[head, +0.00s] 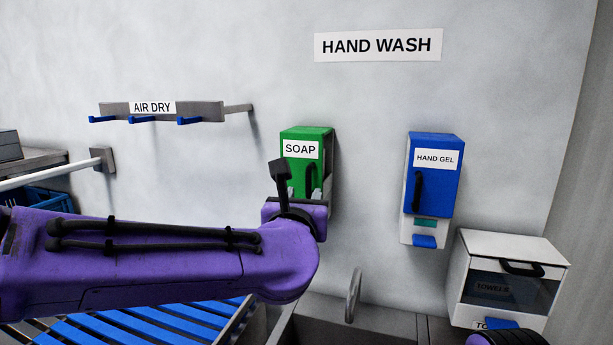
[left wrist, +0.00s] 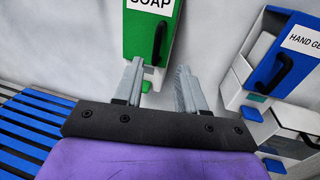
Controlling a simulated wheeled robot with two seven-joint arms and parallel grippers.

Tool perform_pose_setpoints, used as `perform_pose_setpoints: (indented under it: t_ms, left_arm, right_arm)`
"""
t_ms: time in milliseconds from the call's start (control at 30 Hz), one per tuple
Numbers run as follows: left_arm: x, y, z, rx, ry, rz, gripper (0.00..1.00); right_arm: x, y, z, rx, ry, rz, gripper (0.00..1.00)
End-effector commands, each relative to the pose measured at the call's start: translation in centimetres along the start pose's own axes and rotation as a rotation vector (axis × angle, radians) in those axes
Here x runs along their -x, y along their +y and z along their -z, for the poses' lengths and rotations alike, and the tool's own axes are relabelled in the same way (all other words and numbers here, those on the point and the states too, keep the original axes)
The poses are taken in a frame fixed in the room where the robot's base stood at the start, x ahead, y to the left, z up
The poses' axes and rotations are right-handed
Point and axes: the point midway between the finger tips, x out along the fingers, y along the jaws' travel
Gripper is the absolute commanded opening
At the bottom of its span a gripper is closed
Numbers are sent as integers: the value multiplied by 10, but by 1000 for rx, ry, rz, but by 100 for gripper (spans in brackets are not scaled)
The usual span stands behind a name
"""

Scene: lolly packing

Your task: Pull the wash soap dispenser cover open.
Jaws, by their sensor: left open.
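The green soap dispenser (head: 309,137) with a SOAP label hangs on the wall at the middle of the head view. Its green cover (left wrist: 139,32) looks shut in the left wrist view, with a black upright handle (left wrist: 159,41) on its right side. My left gripper (head: 307,192) is in front of the dispenser's lower part, and my wrist hides much of it. My right gripper is not clearly in view.
A blue hand gel dispenser (head: 434,178) hangs to the right. A white towel box (head: 507,281) stands at lower right. An AIR DRY rack (head: 160,112) with blue hooks is at left. Blue slats (head: 160,323) lie below my left arm. The wall between the dispensers is clear.

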Motion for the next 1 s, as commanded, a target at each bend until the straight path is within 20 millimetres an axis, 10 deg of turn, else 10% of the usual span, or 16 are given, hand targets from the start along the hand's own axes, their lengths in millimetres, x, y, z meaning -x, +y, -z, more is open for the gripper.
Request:
perform_pose_setpoints:
  t_ms: [500,867,1000]
  left_arm:
    - [-90,7,-10,20,-7,-11,40]
    - [-103,5,-6,20,-7,-7,40]
    - [-103,5,-6,20,-7,-7,4]
  right_arm:
    - [46,4,19,0,0,0,43]
    - [48,4,20,0,-1,0,43]
    - [48,4,20,0,-1,0,43]
